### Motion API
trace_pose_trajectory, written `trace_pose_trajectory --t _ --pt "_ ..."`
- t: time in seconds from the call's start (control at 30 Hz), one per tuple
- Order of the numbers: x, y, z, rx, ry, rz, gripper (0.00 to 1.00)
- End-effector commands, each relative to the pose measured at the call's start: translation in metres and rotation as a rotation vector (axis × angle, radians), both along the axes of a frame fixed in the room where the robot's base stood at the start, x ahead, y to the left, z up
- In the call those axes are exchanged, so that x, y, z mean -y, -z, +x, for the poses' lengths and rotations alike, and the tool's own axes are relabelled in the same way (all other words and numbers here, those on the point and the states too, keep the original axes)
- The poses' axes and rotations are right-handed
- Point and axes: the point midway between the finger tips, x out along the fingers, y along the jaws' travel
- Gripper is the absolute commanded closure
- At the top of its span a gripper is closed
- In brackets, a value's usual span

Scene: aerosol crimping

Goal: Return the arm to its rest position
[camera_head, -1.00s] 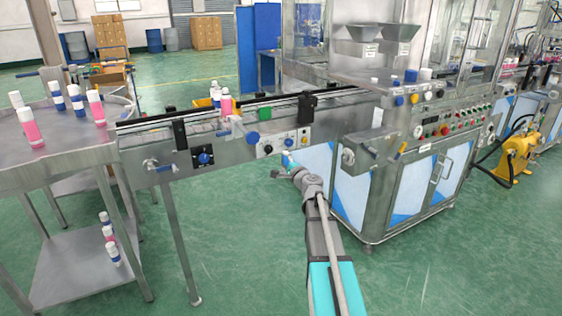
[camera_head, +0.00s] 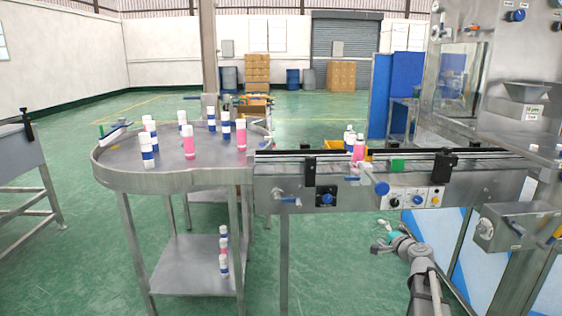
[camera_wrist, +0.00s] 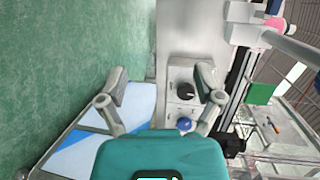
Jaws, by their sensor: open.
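My gripper (camera_head: 382,238) hangs in front of the conveyor, below its control boxes in the head view, with my arm coming up from the bottom right. In the wrist view my gripper (camera_wrist: 163,80) has its two fingers spread wide with nothing between them. Behind the gap shows the conveyor's side with a control box (camera_wrist: 183,90) carrying a black knob and a blue button. The fingers appear apart from it.
A round steel table (camera_head: 120,172) with several white-capped pink and blue bottles stands left of the conveyor (camera_head: 272,190). More bottles (camera_head: 223,252) stand on its lower shelf. The crimping machine (camera_head: 520,225) is on the right. Green floor (camera_head: 80,270) is open at left.

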Motion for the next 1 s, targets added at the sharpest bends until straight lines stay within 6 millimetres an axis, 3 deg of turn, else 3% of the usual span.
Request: trace_pose_trajectory --t 0.03,0.2,0.5,0.63,0.8,1.0 --pt "-0.024 0.008 -0.010 -0.028 -0.060 -0.057 0.16" --pt "-0.089 0.042 -0.043 -0.145 -0.268 -0.268 0.16" --pt "-0.164 0.103 -0.123 -0.386 -0.610 -0.626 0.16" --pt "-0.180 0.125 -0.163 -0.505 -0.742 -0.774 0.16" --pt "-0.186 0.143 -0.209 -0.650 -0.873 -0.935 0.16" --pt "-0.184 0.152 -0.243 -0.771 -0.961 -1.054 0.16"
